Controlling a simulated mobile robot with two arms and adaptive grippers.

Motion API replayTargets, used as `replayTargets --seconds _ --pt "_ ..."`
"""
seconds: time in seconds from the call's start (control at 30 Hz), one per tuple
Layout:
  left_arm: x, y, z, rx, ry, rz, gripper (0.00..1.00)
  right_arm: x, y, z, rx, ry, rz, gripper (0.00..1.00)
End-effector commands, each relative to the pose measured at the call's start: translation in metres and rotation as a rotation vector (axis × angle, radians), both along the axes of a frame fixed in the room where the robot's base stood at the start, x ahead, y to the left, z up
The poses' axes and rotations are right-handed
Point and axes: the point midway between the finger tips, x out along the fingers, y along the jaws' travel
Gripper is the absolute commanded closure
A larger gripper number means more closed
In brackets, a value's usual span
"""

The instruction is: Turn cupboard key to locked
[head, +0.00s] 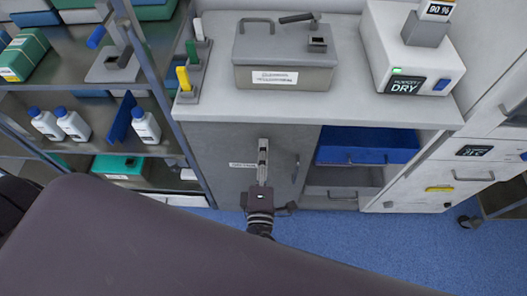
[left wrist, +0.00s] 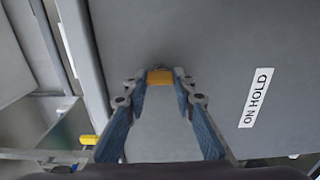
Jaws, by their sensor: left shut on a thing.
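The grey cupboard door (head: 222,145) stands below the worktop. My left gripper (head: 263,146) points at the door, just right of its small white label. In the left wrist view, my left gripper (left wrist: 168,82) is shut on the orange key (left wrist: 159,77), which sits between the fingertips close to the door face. The door's label (left wrist: 256,97) reads "ON HOLD" in that view. In the head view the key is hidden by the gripper. I cannot tell whether the lock is locked. My right gripper is not in view.
A door handle (head: 295,168) is right of my gripper. A blue drawer (head: 367,145) sits in the open bay beside it. Shelves with bottles (head: 73,125) stand at left. A grey lidded box (head: 284,52) is on the worktop. A large dark padded surface (head: 190,245) fills the foreground.

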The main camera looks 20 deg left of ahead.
Motion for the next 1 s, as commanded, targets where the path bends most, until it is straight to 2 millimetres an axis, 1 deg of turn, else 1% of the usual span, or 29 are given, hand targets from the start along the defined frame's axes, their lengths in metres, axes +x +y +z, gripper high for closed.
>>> replayTargets --seconds 0.17,0.2,0.3,0.37,0.63,0.73,0.87,1.0 --pt "0.000 0.000 -0.001 -0.002 0.001 0.000 1.00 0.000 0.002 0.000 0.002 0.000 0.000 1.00" --pt "0.000 0.000 -0.001 -0.002 0.001 0.000 0.75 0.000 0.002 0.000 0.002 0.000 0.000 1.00" --pt "0.000 0.000 -0.001 -0.002 0.002 0.000 0.64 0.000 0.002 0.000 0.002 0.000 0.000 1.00" --pt "0.000 0.000 -0.001 -0.002 0.002 0.000 0.58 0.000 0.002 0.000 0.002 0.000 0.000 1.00" --pt "-0.001 0.000 0.000 0.000 0.001 0.000 0.58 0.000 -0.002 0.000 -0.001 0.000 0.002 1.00" --pt "-0.007 -0.002 -0.001 0.000 0.003 0.000 0.58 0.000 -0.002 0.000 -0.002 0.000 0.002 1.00" --pt "-0.027 -0.008 -0.002 0.001 0.005 -0.002 0.58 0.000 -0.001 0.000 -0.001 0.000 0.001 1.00" --pt "-0.057 -0.016 -0.002 0.001 0.005 -0.001 0.58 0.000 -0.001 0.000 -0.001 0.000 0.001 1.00"
